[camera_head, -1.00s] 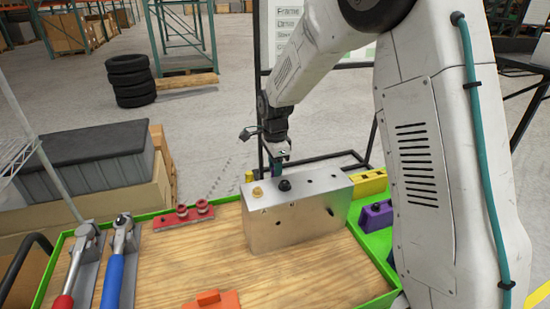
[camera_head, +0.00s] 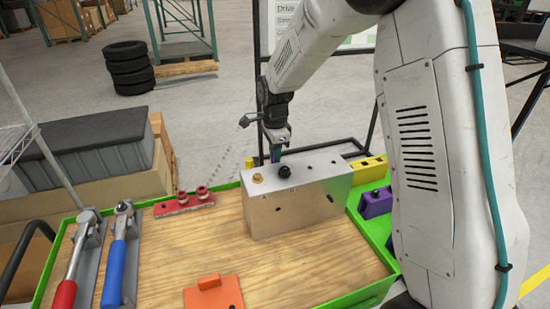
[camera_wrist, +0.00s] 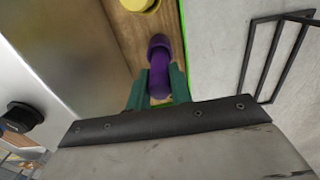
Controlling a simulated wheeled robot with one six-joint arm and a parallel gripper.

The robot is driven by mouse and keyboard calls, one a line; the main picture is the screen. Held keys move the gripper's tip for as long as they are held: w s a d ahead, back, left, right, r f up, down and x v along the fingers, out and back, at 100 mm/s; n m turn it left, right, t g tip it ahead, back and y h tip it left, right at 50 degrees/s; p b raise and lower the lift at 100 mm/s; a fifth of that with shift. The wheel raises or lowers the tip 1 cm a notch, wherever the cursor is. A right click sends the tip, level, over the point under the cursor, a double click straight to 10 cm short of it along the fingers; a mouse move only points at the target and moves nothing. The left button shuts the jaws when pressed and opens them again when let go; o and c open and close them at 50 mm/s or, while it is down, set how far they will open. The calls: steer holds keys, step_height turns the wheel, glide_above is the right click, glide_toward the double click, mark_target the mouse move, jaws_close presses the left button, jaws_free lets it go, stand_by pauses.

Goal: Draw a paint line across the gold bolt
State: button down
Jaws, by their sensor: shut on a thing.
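The gold bolt (camera_head: 257,179) stands on the left end of the top of a metal block (camera_head: 300,205). A black bolt (camera_head: 284,171) stands to its right, and it also shows at the left of the wrist view (camera_wrist: 22,116). My gripper (camera_head: 275,156) is behind the block's top edge, pointing down, with its tips partly hidden. In the wrist view, its green fingers (camera_wrist: 158,93) are shut on a purple cylinder, seemingly a paint marker (camera_wrist: 159,70). I see no paint line on the gold bolt.
The block stands on a wooden board (camera_head: 190,250) in a green-rimmed tray. A purple holder (camera_head: 376,203) and a yellow holder (camera_head: 368,168) are at the right, a red holder (camera_head: 184,203) at the left. An orange piece (camera_head: 212,293) lies in front. The board's middle is clear.

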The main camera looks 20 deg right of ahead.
steer(key=shift+r, duration=3.15)
